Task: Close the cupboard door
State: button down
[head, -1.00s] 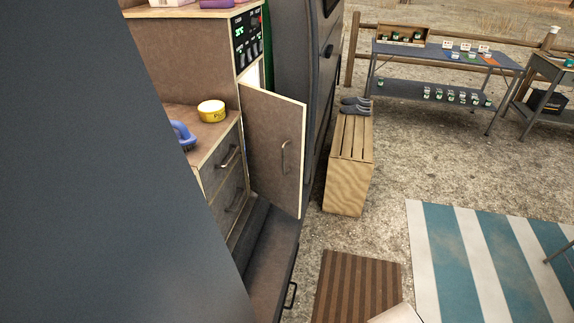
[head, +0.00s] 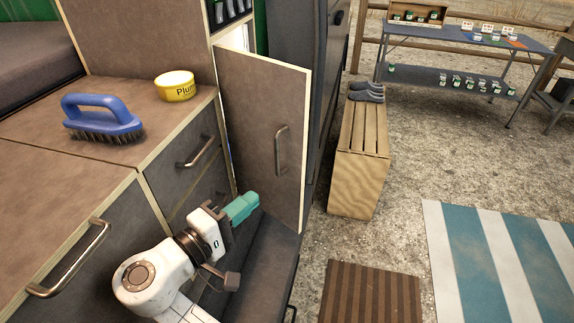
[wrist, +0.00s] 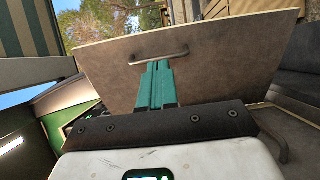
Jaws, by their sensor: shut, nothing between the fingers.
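The cupboard door (head: 262,125) is a brown panel with pale edges and stands open, swung out from the cabinet. Its grey bar handle (head: 282,149) is on the face towards me. The door (wrist: 225,60) and its handle (wrist: 158,54) also show in the wrist view. My gripper (head: 243,207), with teal fingers, is low in front of the door, left of and below the handle. Its fingers (wrist: 157,68) are shut and empty, and point at the door near the handle. I cannot tell whether the tips touch the door.
A blue brush (head: 101,117) and a yellow tub (head: 175,86) stand on the counter. Drawer handles (head: 196,151) stick out below it. A slatted wooden box (head: 357,155) with grey shoes is right of the door. The ground between box and striped mat (head: 500,260) is clear.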

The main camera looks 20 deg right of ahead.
aim_at(299, 158)
jog(key=x, duration=0.9)
jog(key=p+x, duration=0.1)
jog(key=x, duration=0.3)
jog(key=shift+w+d+r, duration=0.25)
jog(key=shift+w, duration=0.05)
jog(key=shift+d, duration=0.1)
